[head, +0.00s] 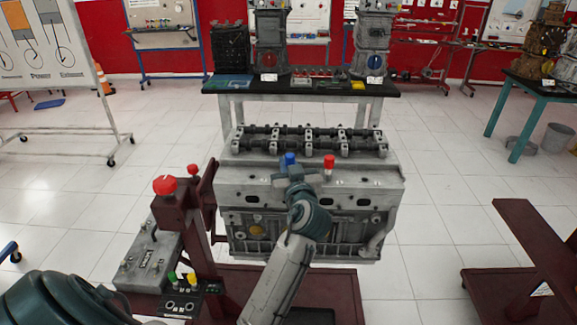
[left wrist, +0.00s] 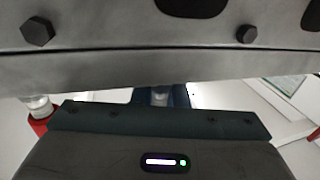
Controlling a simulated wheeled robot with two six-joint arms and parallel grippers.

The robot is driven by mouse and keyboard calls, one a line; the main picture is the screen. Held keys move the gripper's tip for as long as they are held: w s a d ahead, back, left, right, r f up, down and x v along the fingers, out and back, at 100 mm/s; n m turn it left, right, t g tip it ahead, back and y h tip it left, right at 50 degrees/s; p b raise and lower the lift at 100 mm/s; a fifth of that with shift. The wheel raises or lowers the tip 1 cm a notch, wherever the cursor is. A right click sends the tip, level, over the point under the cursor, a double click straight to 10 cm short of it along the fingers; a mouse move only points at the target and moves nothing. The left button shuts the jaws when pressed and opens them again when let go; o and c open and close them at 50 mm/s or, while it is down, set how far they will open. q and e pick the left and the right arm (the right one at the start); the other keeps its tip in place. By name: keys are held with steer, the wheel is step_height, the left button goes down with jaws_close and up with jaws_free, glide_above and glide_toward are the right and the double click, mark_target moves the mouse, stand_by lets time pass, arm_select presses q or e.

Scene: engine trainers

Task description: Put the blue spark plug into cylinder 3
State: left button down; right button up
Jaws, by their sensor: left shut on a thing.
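The blue spark plug (head: 290,158) stands about upright at the front top edge of the grey engine (head: 350,183). My left gripper (head: 290,172) is shut on it, with the arm reaching up from below. In the left wrist view, a blue piece (left wrist: 180,96) shows between the gripper body and the engine's underside-looking edge; its lower end is hidden. I cannot tell whether the plug is in a hole or just above one. Cylinder 3's opening cannot be made out. My right gripper is not in view.
A red-topped plug (head: 328,162) stands just right of the blue one; a red part (left wrist: 42,122) shows in the left wrist view. Green (head: 172,276) and yellow (head: 191,279) tops stand in a small black holder. A dark red stand post (head: 187,225) rises left of the engine.

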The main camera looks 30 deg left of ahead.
arm_select(q)
steer(key=shift+f, duration=0.4)
stand_by(0.3)
steer(key=c, duration=1.5)
jaws_free()
steer(key=shift+s, duration=0.15)
steer(key=shift+o, duration=0.8)
steer(key=shift+s, duration=0.1)
